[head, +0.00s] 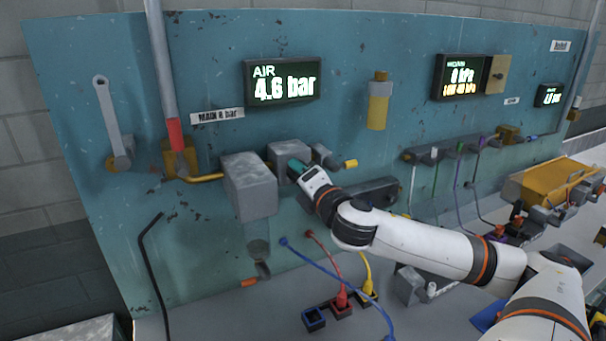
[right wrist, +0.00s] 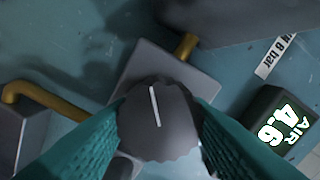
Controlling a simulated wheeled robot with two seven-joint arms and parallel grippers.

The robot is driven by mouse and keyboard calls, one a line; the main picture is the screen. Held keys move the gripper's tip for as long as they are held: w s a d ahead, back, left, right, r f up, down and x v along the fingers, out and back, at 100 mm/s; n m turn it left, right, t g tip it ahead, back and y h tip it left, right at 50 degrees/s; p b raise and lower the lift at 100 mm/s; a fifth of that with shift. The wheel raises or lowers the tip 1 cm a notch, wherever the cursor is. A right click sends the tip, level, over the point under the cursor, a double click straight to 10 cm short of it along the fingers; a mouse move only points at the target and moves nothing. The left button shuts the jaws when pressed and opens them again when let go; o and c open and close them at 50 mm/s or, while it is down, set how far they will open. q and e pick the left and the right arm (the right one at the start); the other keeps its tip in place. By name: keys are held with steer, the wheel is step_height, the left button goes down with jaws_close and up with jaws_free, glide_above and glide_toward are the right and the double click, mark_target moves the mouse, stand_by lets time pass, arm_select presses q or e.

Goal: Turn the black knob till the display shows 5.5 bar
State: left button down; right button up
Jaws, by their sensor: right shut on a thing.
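The AIR display (head: 282,81) on the blue panel reads 4.6 bar in green-white digits. It also shows at the right of the right wrist view (right wrist: 284,128), turned and partly cut off. The black knob (right wrist: 157,118) has a scalloped rim and a white pointer line. It sits in front of a grey block (head: 280,152); in the head view the gripper hides it. My right gripper (head: 296,167) has its teal fingers on both sides of the knob and is shut on it. My left gripper is not in view.
A larger grey box (head: 249,187) juts out just left of the gripper. A yellow pipe (head: 203,178) and a red-ended tube (head: 175,135) are further left. Blue, red and yellow hoses (head: 366,272) hang below.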

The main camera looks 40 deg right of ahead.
steer(key=shift+m+p, duration=0.4)
steer(key=shift+m, duration=1.2)
steer(key=o, duration=1)
steer(key=p+v, duration=0.8)
steer(key=v, duration=0.4)
